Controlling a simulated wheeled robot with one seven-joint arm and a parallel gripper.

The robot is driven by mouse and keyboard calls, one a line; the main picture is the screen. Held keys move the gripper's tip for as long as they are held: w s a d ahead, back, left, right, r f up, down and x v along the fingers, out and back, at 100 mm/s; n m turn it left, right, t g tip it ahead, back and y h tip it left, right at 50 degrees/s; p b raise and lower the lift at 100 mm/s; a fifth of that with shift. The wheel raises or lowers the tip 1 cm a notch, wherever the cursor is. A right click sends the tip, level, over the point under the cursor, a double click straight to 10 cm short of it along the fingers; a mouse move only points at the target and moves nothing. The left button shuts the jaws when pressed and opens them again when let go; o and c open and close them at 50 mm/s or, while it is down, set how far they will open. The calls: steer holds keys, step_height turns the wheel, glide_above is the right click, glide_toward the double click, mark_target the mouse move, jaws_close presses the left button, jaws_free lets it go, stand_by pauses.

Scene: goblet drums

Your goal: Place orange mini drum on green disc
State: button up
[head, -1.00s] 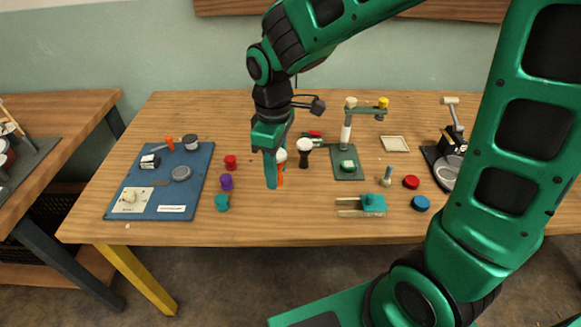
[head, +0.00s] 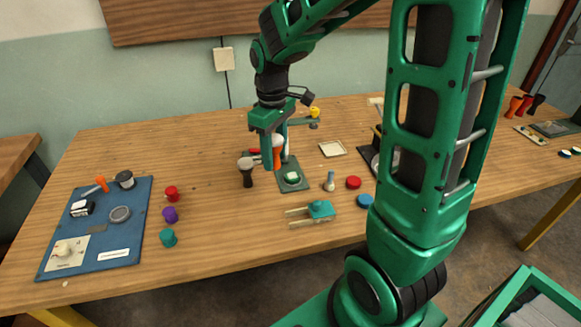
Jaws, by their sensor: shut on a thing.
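My gripper (head: 275,150) is shut on the orange mini drum (head: 277,158), which hangs upright between the fingers with its pale head up. A finger hides part of the drum. In the head view, the drum overlaps the left part of the dark green board (head: 298,186), and I cannot tell how high above it the drum is.
A black drum with a pale head (head: 246,172) stands just left of the board. A teal block with wooden rails (head: 318,210) is in front.

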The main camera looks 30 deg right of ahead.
steer(key=d+f, duration=0.1)
steer(key=d, duration=0.1)
steer(key=w+d+f, duration=0.1)
steer(key=d+f, duration=0.1)
steer(key=w+d+f, duration=0.1)
steer(key=d, duration=0.2)
steer(key=shift+w+f, duration=0.15)
steer(key=shift+f, duration=2.15)
steer(key=o, duration=1.1)
steer(key=shift+f, duration=0.1)
steer(key=shift+c, duration=0.2)
